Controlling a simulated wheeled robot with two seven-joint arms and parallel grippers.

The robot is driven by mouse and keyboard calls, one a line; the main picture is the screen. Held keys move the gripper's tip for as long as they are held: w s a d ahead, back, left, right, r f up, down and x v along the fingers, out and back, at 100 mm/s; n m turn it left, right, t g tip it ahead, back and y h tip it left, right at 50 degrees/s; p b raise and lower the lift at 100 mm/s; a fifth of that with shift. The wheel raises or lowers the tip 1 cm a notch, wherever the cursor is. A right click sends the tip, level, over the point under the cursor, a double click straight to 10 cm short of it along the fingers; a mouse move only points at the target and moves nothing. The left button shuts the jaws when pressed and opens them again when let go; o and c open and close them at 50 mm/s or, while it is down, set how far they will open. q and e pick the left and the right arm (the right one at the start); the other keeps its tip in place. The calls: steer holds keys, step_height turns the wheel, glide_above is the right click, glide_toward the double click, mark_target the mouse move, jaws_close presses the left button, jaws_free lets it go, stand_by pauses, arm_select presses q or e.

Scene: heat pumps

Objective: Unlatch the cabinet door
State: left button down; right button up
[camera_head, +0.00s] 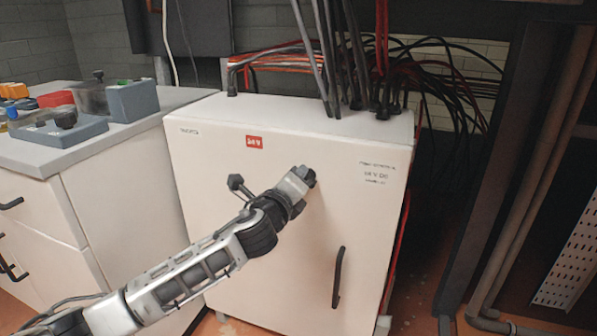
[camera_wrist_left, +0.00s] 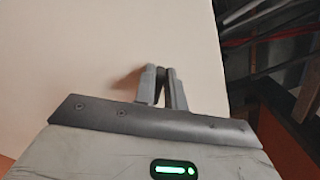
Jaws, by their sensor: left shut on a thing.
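The cabinet (camera_head: 230,200) is a white box with a closed front door and a red label. My left gripper (camera_head: 306,176) is at the upper right of this door. In the left wrist view its two fingers (camera_wrist_left: 160,84) are close together against the white door panel (camera_wrist_left: 100,50). They are shut on a small dark piece, which looks like the door latch (camera_wrist_left: 170,94); the fingers hide most of it. A black vertical door handle (camera_head: 339,277) is lower on the door, apart from the gripper. My right gripper is not in view.
Several black and red cables (camera_head: 350,60) rise from the cabinet's top. A grey counter (camera_head: 40,160) with blue boxes stands at the left. A dark upright frame (camera_head: 510,170) and pipes stand at the right, past a strip of orange floor.

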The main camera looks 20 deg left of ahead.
arm_select(q)
steer(key=shift+a+f+n+p, duration=0.1)
steer(key=shift+f+n+p, duration=0.1)
steer(key=shift+n, duration=1.05)
steer(key=shift+a+f+n+p, duration=0.1)
steer(key=shift+f+n+p, duration=0.15)
steer(key=shift+n, duration=1.05)
steer(key=shift+f+n+p, duration=0.15)
steer(key=shift+n+p, duration=0.05)
steer(key=shift+n, duration=1.05)
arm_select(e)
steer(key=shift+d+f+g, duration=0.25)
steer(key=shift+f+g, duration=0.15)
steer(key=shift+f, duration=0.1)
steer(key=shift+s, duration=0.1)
arm_select(q)
steer(key=c, duration=1.5)
jaws_free()
steer(key=shift+o, duration=0.2)
steer(key=shift+s, duration=0.1)
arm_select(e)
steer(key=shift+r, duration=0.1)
